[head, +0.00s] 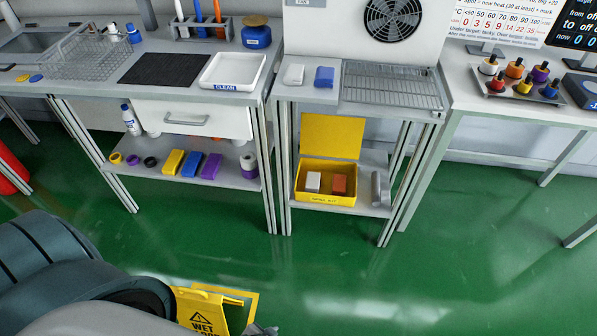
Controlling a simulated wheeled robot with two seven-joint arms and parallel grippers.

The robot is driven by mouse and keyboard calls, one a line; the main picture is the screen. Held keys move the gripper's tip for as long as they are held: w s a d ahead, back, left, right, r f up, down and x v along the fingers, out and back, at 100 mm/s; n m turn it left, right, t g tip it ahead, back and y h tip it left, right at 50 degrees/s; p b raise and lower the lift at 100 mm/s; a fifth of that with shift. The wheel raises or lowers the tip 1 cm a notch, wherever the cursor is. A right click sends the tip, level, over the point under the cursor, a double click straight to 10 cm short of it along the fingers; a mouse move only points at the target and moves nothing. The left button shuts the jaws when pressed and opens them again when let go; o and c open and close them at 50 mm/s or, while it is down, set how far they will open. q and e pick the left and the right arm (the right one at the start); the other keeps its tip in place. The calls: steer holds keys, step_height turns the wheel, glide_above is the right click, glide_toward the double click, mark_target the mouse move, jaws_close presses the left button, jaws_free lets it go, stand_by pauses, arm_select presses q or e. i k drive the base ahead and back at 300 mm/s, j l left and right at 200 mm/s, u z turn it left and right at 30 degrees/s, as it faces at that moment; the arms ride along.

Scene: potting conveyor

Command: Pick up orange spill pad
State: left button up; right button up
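An orange-red spill pad (338,184) lies inside the open yellow spill kit box (325,198), on the right side. A white block (312,181) lies beside it on the left. The box's lid is raised at the back, and the box sits on the lower shelf of the middle stand. My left arm's dark links fill the lower left corner. A small grey part at the bottom edge may belong to my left gripper, but its fingers cannot be made out. My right gripper is not in view. Neither gripper is seen near the pad.
A yellow wet-floor sign (205,309) stands at the bottom, close to my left arm. A grey object (380,188) is right of the box. Table legs flank the shelf. The green floor (400,270) before the stand is clear.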

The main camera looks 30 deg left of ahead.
mark_target(338, 182)
steer(key=i+u, duration=0.6)
steer(key=u, duration=0.2)
steer(key=i+l+u, duration=0.2)
steer(key=u, duration=0.2)
steer(key=i+l, duration=0.05)
steer(key=i, duration=0.05)
